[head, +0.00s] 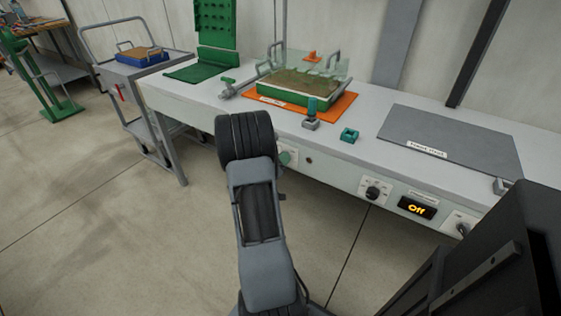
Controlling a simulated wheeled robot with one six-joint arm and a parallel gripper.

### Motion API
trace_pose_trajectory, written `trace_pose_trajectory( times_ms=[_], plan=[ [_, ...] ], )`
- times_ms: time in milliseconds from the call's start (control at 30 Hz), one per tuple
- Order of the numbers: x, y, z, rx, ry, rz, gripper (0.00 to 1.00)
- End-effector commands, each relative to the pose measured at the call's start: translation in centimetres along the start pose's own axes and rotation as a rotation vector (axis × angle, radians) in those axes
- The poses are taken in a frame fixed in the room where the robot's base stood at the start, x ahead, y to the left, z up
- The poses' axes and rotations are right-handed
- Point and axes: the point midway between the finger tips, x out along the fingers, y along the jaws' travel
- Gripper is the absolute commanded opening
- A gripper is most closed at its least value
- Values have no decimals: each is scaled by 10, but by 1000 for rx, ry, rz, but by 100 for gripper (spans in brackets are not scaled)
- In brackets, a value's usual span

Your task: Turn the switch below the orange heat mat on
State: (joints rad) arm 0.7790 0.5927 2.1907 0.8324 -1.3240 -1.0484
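The orange heat mat (341,109) lies on the bench top, under a green tray (292,97) with a clear cover. On the bench's front panel below the mat is a round green knob (287,157) on a pale plate, partly beside my arm. A small dark round fitting (308,161) sits just right of it. Which way the knob is set is too small to tell. My arm rises in front of the bench at the picture's middle, just left of the knob. My gripper cannot be made out; the arm links hide that area.
Farther right on the panel are a black rotary knob (372,193), a display (417,208) reading "Off" and a lever switch (461,226). A grey mat (449,138) lies above them. A cart (143,75) stands left. The floor in front is clear.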

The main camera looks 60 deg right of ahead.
Motion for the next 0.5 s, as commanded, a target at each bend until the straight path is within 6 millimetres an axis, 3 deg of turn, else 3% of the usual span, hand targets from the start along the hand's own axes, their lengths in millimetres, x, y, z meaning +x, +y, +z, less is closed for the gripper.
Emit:
trace_pose_trajectory(
  times_ms=[267,500],
  plan=[
    [1,0,0,0,0,0,37],
    [0,0,0,1,0,0,14]
  ],
)
